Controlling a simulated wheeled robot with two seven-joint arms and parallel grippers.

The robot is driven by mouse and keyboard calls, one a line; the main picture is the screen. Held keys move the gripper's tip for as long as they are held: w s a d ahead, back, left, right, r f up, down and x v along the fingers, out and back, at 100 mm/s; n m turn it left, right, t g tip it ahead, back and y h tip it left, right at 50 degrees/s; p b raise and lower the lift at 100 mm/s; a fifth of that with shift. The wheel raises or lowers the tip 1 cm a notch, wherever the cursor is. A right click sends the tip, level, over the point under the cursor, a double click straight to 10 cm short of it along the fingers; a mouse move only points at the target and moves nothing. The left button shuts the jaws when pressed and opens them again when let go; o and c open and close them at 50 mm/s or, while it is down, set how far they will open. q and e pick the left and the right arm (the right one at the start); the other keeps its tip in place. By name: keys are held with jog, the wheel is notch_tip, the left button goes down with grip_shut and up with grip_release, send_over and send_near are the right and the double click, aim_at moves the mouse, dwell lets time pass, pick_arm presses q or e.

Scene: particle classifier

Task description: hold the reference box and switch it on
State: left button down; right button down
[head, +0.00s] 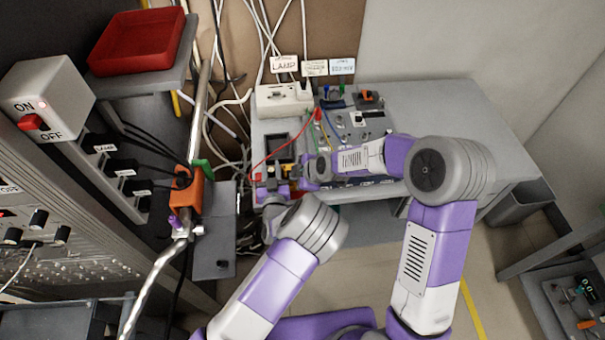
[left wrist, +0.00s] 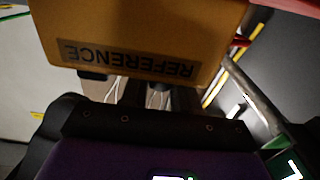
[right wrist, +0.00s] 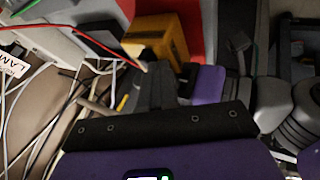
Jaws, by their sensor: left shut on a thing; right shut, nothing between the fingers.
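The reference box is yellow-orange. In the left wrist view the box (left wrist: 150,25) fills the top, close up, and its dark REFERENCE label reads upside down. My left gripper (left wrist: 140,92) is shut on it; the fingers are partly hidden below the box. The box (right wrist: 158,38) also shows in the right wrist view, with my right gripper (right wrist: 155,75) shut and empty, its fingertips very near the box; contact cannot be told. In the head view the box (head: 291,170) is small and mostly hidden between the grippers. Its switch cannot be made out.
A bench (head: 420,110) with a grey panel (head: 345,125) of knobs and wires stands behind. A white power strip (head: 283,99) lies at its left. A red wire (head: 285,150) runs near the box. An ON/OFF switch box (head: 45,98) and red tray (head: 137,40) are at left.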

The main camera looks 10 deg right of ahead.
jog(key=shift+w+a+f, duration=0.2)
jog(key=shift+w+f, duration=0.05)
jog(key=shift+f, duration=0.2)
jog(key=shift+w, duration=1.45)
jog(key=v, duration=1)
